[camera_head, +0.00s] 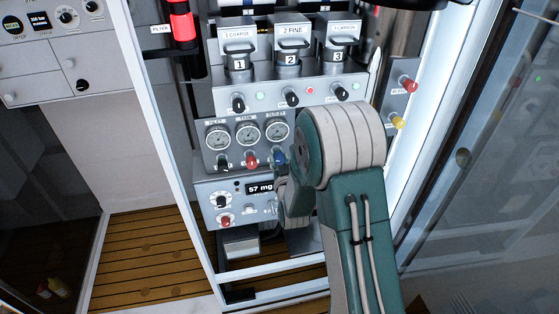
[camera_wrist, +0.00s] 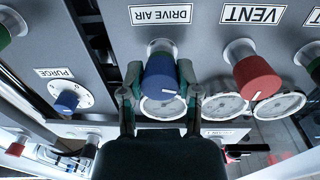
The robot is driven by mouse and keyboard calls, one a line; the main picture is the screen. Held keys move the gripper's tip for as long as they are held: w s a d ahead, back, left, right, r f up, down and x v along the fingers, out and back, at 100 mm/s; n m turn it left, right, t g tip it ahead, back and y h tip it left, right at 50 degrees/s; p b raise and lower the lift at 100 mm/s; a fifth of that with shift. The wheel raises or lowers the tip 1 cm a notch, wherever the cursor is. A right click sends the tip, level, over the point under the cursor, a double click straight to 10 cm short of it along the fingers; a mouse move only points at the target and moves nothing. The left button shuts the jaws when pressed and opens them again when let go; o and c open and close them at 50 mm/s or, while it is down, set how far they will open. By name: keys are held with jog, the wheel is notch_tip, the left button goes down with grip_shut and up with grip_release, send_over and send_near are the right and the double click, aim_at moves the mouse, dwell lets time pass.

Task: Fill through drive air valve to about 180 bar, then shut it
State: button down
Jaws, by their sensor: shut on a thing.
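In the head view the blue knob (camera_head: 279,157) is partly covered by my gripper (camera_head: 281,168). Three round gauges (camera_head: 248,133) sit in a row above the knobs; their needles are too small to read. In the wrist view a gauge (camera_wrist: 163,107) is partly hidden behind the knob and fingers.
A red VENT knob (camera_wrist: 257,78) stands close beside the drive air knob. A small blue PURGE knob (camera_wrist: 67,101) is on the other side. A lower panel has a display (camera_head: 261,188) reading about 57 mg. A white cabinet frame (camera_head: 165,150) stands left of the panel.

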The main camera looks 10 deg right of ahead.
jog(key=n, duration=0.4)
jog(key=shift+n, duration=0.4)
jog(key=shift+r+n+y, duration=0.1)
jog(key=shift+n+y, duration=0.2)
jog(key=shift+n, duration=1.6)
jog(key=shift+c, duration=1.5)
grip_release()
jog(key=shift+a, duration=0.1)
jog(key=s, duration=1.1)
jog(key=shift+s+a+f, duration=0.2)
jog(key=shift+s+f, duration=0.15)
jog(key=shift+s, duration=0.05)
